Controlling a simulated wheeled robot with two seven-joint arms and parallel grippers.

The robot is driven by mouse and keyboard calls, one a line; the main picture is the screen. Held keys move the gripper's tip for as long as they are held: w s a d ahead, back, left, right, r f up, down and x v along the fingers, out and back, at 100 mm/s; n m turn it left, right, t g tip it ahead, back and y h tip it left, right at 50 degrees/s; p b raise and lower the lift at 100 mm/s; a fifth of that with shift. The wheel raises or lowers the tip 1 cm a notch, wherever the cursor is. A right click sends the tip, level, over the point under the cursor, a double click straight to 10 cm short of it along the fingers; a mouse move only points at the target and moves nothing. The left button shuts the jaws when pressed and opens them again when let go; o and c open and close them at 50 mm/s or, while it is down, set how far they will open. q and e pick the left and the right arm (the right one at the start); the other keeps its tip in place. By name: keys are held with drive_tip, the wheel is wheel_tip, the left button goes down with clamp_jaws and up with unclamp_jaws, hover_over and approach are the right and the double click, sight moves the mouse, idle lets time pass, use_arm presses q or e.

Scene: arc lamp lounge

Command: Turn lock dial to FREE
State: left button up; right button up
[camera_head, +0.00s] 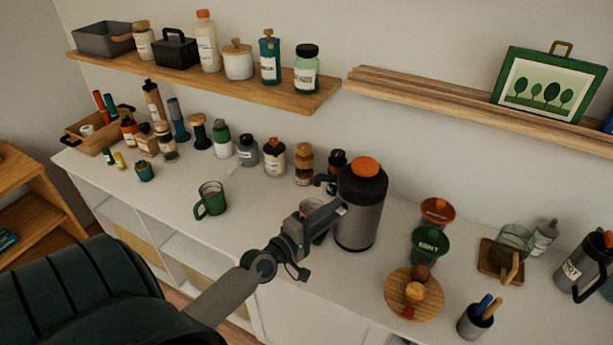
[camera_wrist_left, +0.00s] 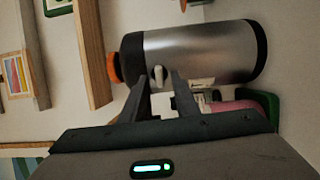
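A grey metal airpot (camera_head: 358,215) with an orange top (camera_head: 366,167) and a dark spout stands on the white sideboard right of centre in the head view. In the left wrist view the airpot (camera_wrist_left: 205,52) lies sideways across the picture. A small pale knob, seemingly the lock dial (camera_wrist_left: 158,76), shows on its side near the orange end. My left gripper (camera_head: 338,208) is at the airpot's left side; in the left wrist view its fingertips (camera_wrist_left: 160,78) stand apart, one on each side of the knob. Contact and any dial marking cannot be made out. My right gripper is not in view.
A green mug (camera_head: 211,199) stands left of my gripper, and another mug (camera_head: 312,212) is partly hidden behind it. Green and orange dripper cups (camera_head: 430,245) and a round wooden board (camera_head: 413,305) stand to the right. Several bottles line the back. The sideboard's front middle is clear.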

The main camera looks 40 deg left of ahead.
use_arm(q)
drive_tip(key=s+a+b, duration=0.2)
drive_tip(key=s+b, duration=0.4)
drive_tip(key=s, duration=1.1)
idle(0.4)
